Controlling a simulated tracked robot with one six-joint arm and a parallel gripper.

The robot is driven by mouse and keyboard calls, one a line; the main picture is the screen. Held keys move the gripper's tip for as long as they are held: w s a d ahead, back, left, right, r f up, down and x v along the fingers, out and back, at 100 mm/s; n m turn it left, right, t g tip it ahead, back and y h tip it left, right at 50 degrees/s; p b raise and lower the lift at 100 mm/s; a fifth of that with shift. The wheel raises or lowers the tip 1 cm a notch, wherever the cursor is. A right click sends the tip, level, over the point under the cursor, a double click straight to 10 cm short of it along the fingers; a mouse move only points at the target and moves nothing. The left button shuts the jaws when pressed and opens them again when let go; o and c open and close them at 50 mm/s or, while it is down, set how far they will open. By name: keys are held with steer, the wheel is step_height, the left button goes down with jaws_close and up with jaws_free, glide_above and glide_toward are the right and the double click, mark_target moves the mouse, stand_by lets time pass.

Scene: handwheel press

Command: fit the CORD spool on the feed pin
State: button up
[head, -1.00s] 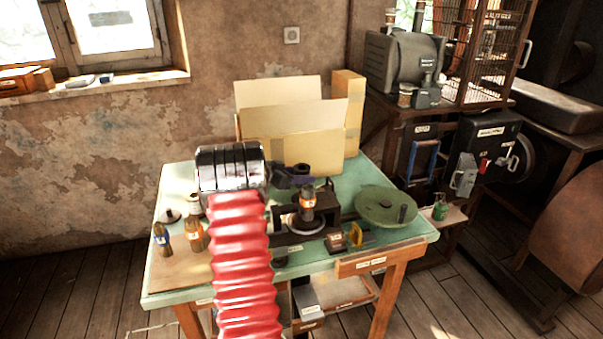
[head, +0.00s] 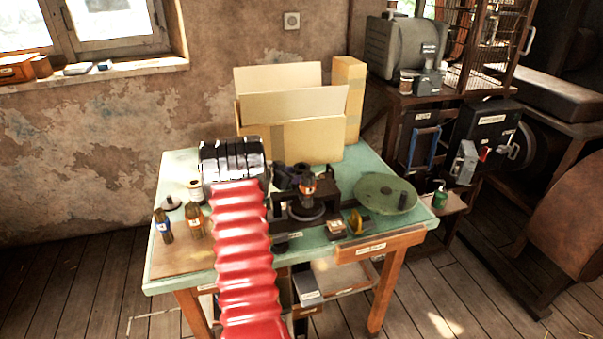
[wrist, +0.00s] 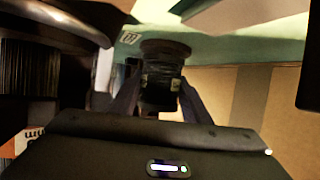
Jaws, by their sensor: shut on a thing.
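My gripper (wrist: 158,100) is shut on a dark, flanged spool-like piece (wrist: 163,75) with small pale labels, whose lettering is too blurred to read. In the head view my gripper (head: 292,177) is a small dark shape above the back of the dark press (head: 340,193), behind an orange-labelled bottle (head: 308,188). The held piece is hard to separate from the gripper there. I cannot pick out the feed pin with certainty.
Cardboard boxes (head: 290,138) stand close behind the press. A green handwheel (head: 385,193) lies at the right of the green table (head: 160,240).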

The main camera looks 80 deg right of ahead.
steer(key=o, duration=1.2)
step_height(320, 180, up, 10)
steer(key=shift+f, duration=0.1)
stand_by(0.7)
step_height(320, 180, up, 8)
stand_by(0.6)
stand_by(0.7)
